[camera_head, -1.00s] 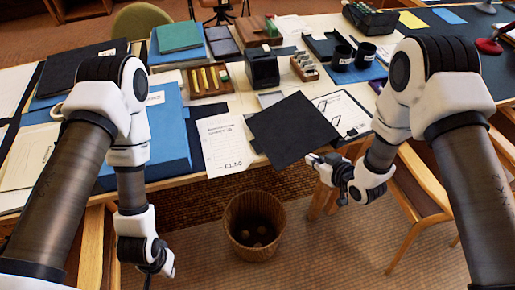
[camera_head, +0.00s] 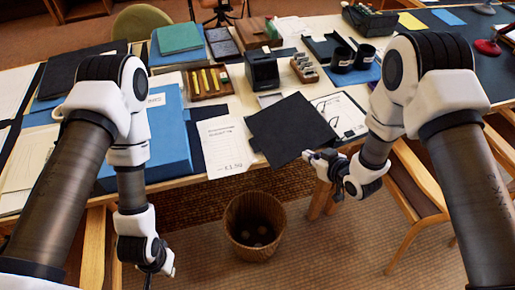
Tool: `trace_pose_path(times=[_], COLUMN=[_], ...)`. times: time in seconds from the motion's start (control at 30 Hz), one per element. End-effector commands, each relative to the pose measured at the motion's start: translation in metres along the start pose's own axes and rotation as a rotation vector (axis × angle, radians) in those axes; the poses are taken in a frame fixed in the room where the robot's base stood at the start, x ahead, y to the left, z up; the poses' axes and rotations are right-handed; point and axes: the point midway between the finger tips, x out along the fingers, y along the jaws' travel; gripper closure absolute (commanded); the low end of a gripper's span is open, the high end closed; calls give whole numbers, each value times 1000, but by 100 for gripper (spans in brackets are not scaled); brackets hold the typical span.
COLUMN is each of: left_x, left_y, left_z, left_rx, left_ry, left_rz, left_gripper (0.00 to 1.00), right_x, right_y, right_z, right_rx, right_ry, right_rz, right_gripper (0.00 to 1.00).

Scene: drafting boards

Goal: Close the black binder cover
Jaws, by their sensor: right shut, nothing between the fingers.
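The black binder cover (camera_head: 290,130) is a dark square panel at the front edge of the desk, turned at an angle. A white page with a pair of glasses drawn or lying on it (camera_head: 338,112) shows to its right. My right gripper (camera_head: 308,156) is shut and empty at the cover's lower right corner, by the desk edge. I cannot tell whether it touches the cover. My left gripper (camera_head: 150,272) hangs low in front of the desk at the lower left, far from the binder. Its fingers are too small and dark to read.
A printed sheet (camera_head: 226,146) lies left of the binder. A black block holder (camera_head: 263,70) and two dark cups (camera_head: 343,58) stand behind. A waste basket (camera_head: 254,226) is on the floor below, and a wooden chair (camera_head: 425,195) is at right.

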Motion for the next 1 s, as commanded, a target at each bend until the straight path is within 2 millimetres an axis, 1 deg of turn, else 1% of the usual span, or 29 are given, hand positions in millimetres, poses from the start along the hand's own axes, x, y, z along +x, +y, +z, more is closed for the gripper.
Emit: trace_pose_path(times=[0.03, 0.2, 0.53, 0.9, 1.0], left_x=[-4, -9, -10, -29, -29], left_y=[0, 0, 0, 0, 0], left_z=[0, 0, 0, 0, 0], left_rx=[0, 0, 0, 0, 0], left_ry=[0, 0, 0, 0, 0], left_rz=[0, 0, 0, 0, 0], left_gripper=[100, 100, 100, 100, 100], right_x=[-1, 1, 1, -6, -6], right_y=[-1, -3, -3, -4, -5], right_z=[-6, -14, -16, -40, -42], right_rx=[-1, 1, 1, 0, 0], right_ry=[-1, -1, -1, -1, -2], right_rz=[-1, 0, 0, -1, 0], right_gripper=[100, 100, 100, 100, 100])
